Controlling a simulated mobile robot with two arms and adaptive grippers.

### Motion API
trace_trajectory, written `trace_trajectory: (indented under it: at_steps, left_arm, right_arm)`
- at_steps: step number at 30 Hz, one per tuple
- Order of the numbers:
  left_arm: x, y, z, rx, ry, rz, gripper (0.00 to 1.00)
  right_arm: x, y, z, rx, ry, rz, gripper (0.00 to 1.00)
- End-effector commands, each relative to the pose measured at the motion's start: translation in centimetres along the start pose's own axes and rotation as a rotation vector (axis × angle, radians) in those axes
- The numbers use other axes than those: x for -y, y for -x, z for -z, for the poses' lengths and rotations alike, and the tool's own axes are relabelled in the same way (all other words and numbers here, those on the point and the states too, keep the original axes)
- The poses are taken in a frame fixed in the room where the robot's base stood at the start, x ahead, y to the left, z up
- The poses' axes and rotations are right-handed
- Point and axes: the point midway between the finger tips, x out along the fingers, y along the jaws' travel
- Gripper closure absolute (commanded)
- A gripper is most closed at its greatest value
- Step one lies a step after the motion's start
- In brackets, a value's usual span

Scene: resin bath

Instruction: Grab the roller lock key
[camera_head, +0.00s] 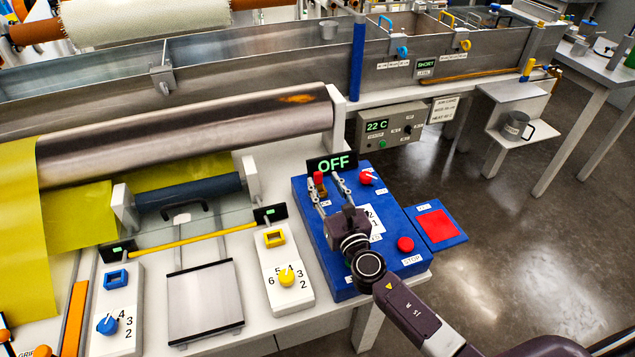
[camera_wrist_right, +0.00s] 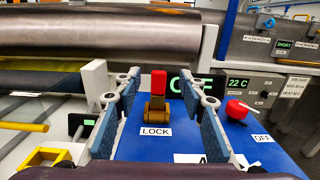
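The roller lock key has a red handle (camera_head: 319,179) and stands upright in a brass lock on the blue control box (camera_head: 385,258). In the right wrist view the red key (camera_wrist_right: 158,82) is centred above a "LOCK" label. My right gripper (camera_head: 326,186) is open over the box. Its two blue-padded fingers point toward the key, one on each side in the wrist view, with clear gaps. I cannot tell whether the tips reach the key's depth. My left gripper is not in view.
A red knob (camera_head: 366,177) labelled "OFF" sits right of the key. A display (camera_head: 332,164) reading "OFF" stands behind it. The box also bears a red stop button (camera_head: 405,244). The metal roller (camera_head: 200,132) lies behind, left of the box.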

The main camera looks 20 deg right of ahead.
Motion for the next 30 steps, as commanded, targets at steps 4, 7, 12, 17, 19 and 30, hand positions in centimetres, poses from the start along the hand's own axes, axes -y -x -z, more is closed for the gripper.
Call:
trace_trajectory:
  at_steps: [4, 7, 12, 17, 19, 30]
  left_arm:
    - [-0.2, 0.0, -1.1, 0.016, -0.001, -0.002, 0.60]
    - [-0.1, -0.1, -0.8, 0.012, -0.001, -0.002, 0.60]
    - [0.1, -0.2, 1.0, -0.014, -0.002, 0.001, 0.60]
    - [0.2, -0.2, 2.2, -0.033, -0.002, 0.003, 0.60]
    - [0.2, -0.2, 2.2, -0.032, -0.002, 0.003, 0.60]
    - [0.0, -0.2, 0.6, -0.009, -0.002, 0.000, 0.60]
  right_arm:
    - [-0.1, -1.9, 0.0, 0.001, -0.003, 0.000, 0.62]
    - [-0.1, -3.4, 0.1, 0.001, -0.002, 0.001, 0.62]
    - [-0.2, -4.8, 0.1, 0.000, -0.003, 0.000, 0.62]
    - [-0.1, -5.0, 0.1, -0.001, -0.003, 0.000, 0.62]
    - [-0.1, -5.0, 0.1, -0.001, -0.003, 0.000, 0.62]
    - [-0.1, -4.9, 0.1, 0.000, -0.003, 0.001, 1.00]
